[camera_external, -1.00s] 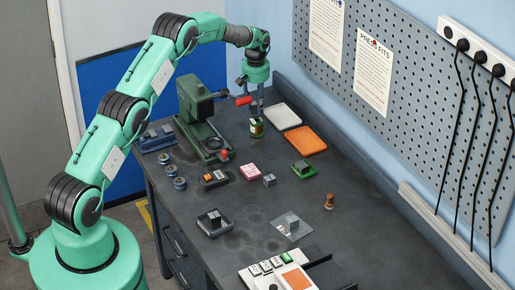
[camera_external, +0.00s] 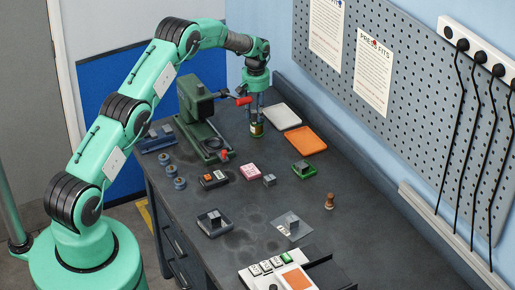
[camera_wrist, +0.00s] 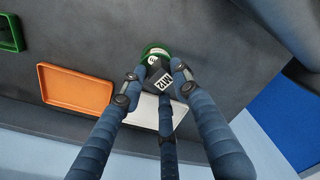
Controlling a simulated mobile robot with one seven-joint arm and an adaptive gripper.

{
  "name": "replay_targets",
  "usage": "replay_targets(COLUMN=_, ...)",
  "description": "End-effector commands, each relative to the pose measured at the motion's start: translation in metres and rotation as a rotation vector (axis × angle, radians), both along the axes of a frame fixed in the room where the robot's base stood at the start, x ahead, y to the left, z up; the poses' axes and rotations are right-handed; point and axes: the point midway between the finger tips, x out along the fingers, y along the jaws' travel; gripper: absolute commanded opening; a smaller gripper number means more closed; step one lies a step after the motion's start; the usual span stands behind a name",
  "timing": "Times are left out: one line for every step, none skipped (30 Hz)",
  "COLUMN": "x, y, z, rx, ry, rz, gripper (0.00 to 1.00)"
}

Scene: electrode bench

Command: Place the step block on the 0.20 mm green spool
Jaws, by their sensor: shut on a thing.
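My gripper (camera_external: 257,119) is low over the far part of the bench. In the wrist view its fingers (camera_wrist: 158,80) are closed around a dark grey block with white number labels (camera_wrist: 158,70), which looks like the step block. A green-rimmed round thing, which looks like the green spool (camera_wrist: 154,50), shows just beyond and under the block. In the external view the green spool (camera_external: 257,131) is directly below my fingertips. The fingers partly hide the block, and I cannot tell whether it touches the spool.
A white tray (camera_external: 282,117) and an orange tray (camera_external: 306,140) lie right of my gripper. A dark green machine (camera_external: 199,118) with a red handle stands close on the left. Blue spools (camera_external: 172,170) and a green tray (camera_external: 305,175) are nearer.

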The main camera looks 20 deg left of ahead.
Motion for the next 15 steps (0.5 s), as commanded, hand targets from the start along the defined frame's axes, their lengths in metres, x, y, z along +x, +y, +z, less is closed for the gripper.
replay_targets(x=0.0004, y=-0.0001, z=0.0004, rx=-0.001, ry=-0.001, rz=0.000, gripper=0.00)
replay_targets(x=0.0005, y=-0.0002, z=-0.0002, rx=-0.001, ry=-0.001, rz=0.000, gripper=0.00)
replay_targets(x=0.0005, y=-0.0001, z=-0.0012, rx=-0.001, ry=-0.001, rz=0.000, gripper=0.00)
replay_targets(x=0.0005, y=-0.0002, z=-0.0020, rx=-0.001, ry=-0.001, rz=0.000, gripper=0.00)
replay_targets(x=0.0000, y=0.0000, z=-0.0030, rx=0.000, ry=0.000, rz=0.000, gripper=0.32)
replay_targets(x=0.0000, y=0.0000, z=-0.0025, rx=0.000, ry=0.000, rz=0.000, gripper=0.40)
replay_targets(x=-0.0001, y=0.0000, z=-0.0024, rx=0.000, ry=0.000, rz=0.000, gripper=0.46)
replay_targets(x=0.0000, y=0.0000, z=-0.0023, rx=0.000, ry=0.000, rz=0.000, gripper=0.49)
replay_targets(x=0.0000, y=0.0000, z=-0.0023, rx=0.000, ry=0.000, rz=0.000, gripper=0.49)
replay_targets(x=0.0000, y=0.0000, z=-0.0023, rx=0.000, ry=0.000, rz=0.000, gripper=0.49)
replay_targets(x=0.0000, y=0.0000, z=-0.0023, rx=0.000, ry=0.000, rz=0.000, gripper=0.49)
replay_targets(x=0.0000, y=0.0000, z=-0.0023, rx=0.000, ry=0.000, rz=0.000, gripper=0.49)
replay_targets(x=-0.0001, y=0.0000, z=-0.0023, rx=0.000, ry=0.000, rz=0.000, gripper=0.49)
replay_targets(x=0.0000, y=0.0000, z=-0.0023, rx=0.000, ry=0.000, rz=0.000, gripper=0.49)
replay_targets(x=-0.0001, y=0.0000, z=-0.0023, rx=0.000, ry=0.000, rz=0.000, gripper=0.49)
